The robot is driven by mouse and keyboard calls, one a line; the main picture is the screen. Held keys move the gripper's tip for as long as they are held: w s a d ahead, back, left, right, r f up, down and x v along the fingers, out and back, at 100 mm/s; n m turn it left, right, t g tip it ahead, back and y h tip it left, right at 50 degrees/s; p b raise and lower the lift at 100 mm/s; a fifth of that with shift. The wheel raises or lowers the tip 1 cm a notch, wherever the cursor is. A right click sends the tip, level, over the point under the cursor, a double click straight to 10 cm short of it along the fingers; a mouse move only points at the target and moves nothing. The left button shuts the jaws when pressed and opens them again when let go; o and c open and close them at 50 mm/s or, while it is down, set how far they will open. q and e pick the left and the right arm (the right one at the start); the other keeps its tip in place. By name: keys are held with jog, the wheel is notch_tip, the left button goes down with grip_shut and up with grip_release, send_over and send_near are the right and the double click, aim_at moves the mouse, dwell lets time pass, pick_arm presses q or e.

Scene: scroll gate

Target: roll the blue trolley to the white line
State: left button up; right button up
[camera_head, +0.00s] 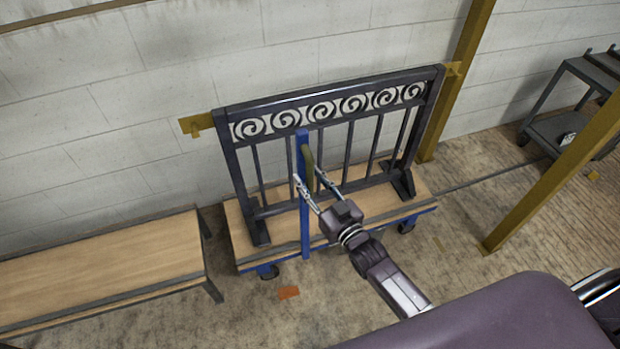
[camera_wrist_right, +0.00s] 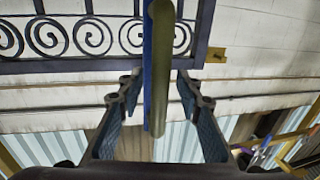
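The blue trolley (camera_head: 305,238) stands by the wall, with a wooden deck on dark casters. A blue post rises at the trolley's front and carries an olive handle (camera_head: 309,165). My right gripper (camera_head: 308,176) reaches to the handle, its fingers spread. In the right wrist view the handle (camera_wrist_right: 160,60) runs between the open fingers (camera_wrist_right: 160,90), with gaps on both sides. My left gripper is not in view. I cannot make out a white line on the floor.
A wooden-topped bench (camera_head: 110,265) stands close to the trolley's left. Yellow-brown posts (camera_head: 550,180) rise to the right, and a dark shelf cart (camera_head: 570,125) stands beyond. Bare floor extends right of the trolley.

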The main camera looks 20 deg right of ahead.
jog(key=shift+c, duration=0.7)
grip_shut()
jog(key=shift+d, duration=0.1)
